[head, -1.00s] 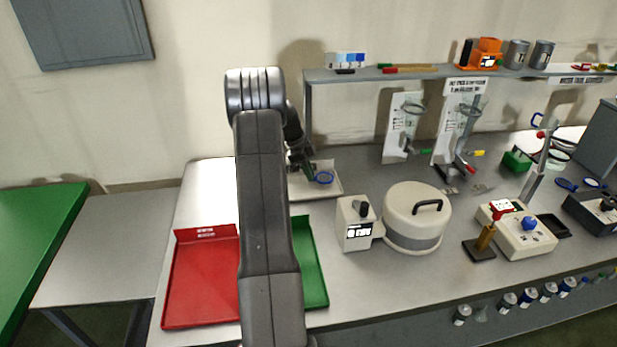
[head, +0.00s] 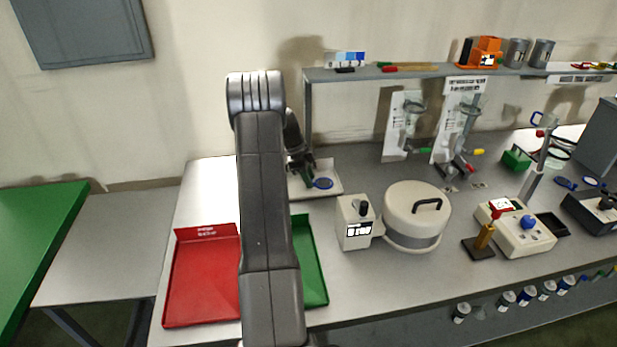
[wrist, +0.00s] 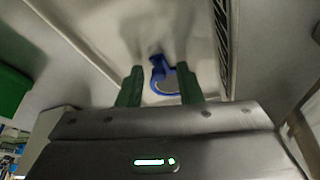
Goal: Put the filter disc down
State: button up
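The filter disc (head: 323,183) is a small round piece with a blue rim and a blue tab. It lies flat in the shallow white tray (head: 331,192) at the back of the bench. My gripper (head: 306,171) is just above the tray, to the left of the disc in the head view. In the wrist view, the green fingers of my gripper (wrist: 159,88) stand apart, with a gap on each side of the disc (wrist: 164,82). My gripper is open and holds nothing. My arm hides part of the tray's left side in the head view.
A red tray (head: 203,280) and a green tray (head: 310,262) lie in front. A white box (head: 356,224) and a round lidded vessel (head: 415,217) stand to the right. A shelf (head: 400,72) runs along the wall behind.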

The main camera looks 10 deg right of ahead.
jog(key=b+v, duration=0.2)
jog(key=v, duration=1)
dwell(1.2)
